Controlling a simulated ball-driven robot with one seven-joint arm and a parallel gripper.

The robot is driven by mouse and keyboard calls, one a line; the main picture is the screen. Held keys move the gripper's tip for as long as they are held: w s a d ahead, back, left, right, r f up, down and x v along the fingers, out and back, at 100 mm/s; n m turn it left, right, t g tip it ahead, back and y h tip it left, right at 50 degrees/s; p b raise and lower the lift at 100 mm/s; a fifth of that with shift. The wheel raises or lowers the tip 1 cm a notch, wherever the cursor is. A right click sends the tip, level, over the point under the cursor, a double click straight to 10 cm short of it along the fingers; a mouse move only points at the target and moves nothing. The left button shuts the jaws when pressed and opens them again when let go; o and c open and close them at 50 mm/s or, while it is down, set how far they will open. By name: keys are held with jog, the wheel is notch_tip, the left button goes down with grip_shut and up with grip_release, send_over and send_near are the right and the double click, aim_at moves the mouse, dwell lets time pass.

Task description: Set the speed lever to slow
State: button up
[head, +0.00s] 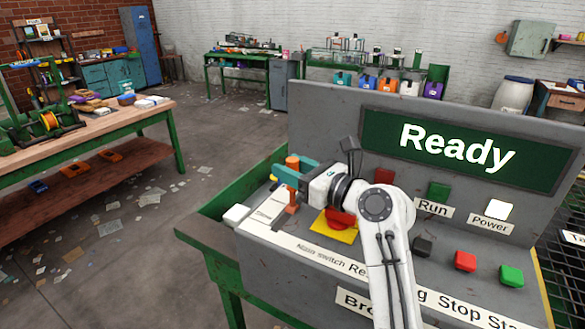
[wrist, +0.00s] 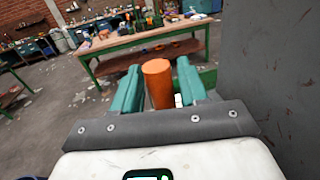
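An orange cylindrical knob (head: 292,161), which looks like the top of the speed lever, stands at the left end of the grey control panel (head: 340,120). In the wrist view the orange knob (wrist: 158,85) is upright between the two teal fingers of my gripper (wrist: 158,88). A narrow gap shows between the knob and the right finger; the left finger is very close to it or touching.
The display (head: 460,147) reads "Ready". Run and Power lamps (head: 498,209) and several buttons are to the right. A workbench (head: 90,130) stands left.

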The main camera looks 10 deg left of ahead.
grip_shut()
dwell(0.4)
jog(key=shift+s+a+f+n+y, duration=0.15)
jog(key=shift+s+a+f+n, duration=0.15)
jog(key=shift+s+n, duration=0.6)
jog(key=shift+s+a+f+n+y, duration=0.2)
jog(key=shift+s+a+n, duration=0.1)
jog(key=shift+s+n, duration=0.6)
jog(key=shift+s+a+f+n+y, duration=0.15)
jog(key=shift+s+a+f+n, duration=0.15)
jog(key=shift+s+n, duration=0.6)
jog(key=shift+w+n, duration=0.2)
jog(key=shift+n, duration=0.1)
jog(key=shift+o, duration=0.8)
grip_release()
jog(key=shift+r, duration=0.1)
jog(key=shift+d, duration=0.1)
jog(key=b+v, duration=0.1)
jog(key=v, duration=0.9)
jog(key=shift+s+d, duration=0.25)
